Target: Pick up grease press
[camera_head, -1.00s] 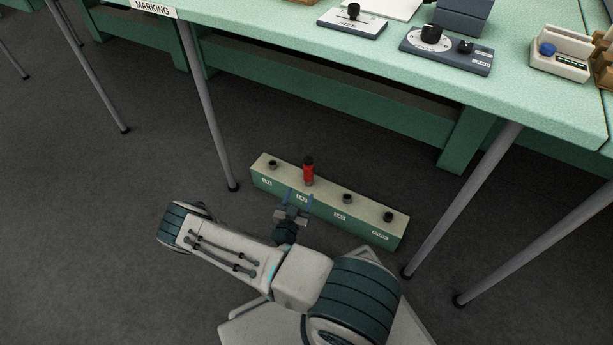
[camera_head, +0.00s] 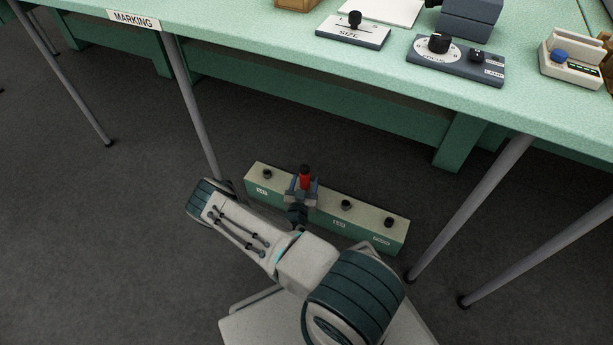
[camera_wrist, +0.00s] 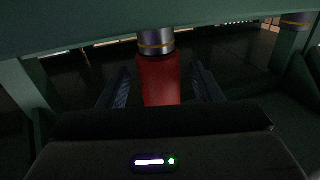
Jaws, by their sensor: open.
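The grease press is most likely the red cylinder with a dark top (camera_head: 305,179), standing upright on the green block on the floor. In the wrist view its red body (camera_wrist: 160,80) and a metal collar with a yellowish ring show between the fingers. My gripper (camera_head: 302,188) is at the red cylinder, with one finger on each side. In the wrist view my gripper (camera_wrist: 160,88) is open, with dark gaps between the fingers and the red body. The cylinder's lower end is hidden behind my gripper.
The long green block (camera_head: 370,232) has several labelled spots with dark round fittings along its top. A green table (camera_head: 240,35) with boxes and dial panels overhangs behind it. A grey table leg (camera_head: 195,110) stands left of the block, another (camera_head: 470,205) to its right.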

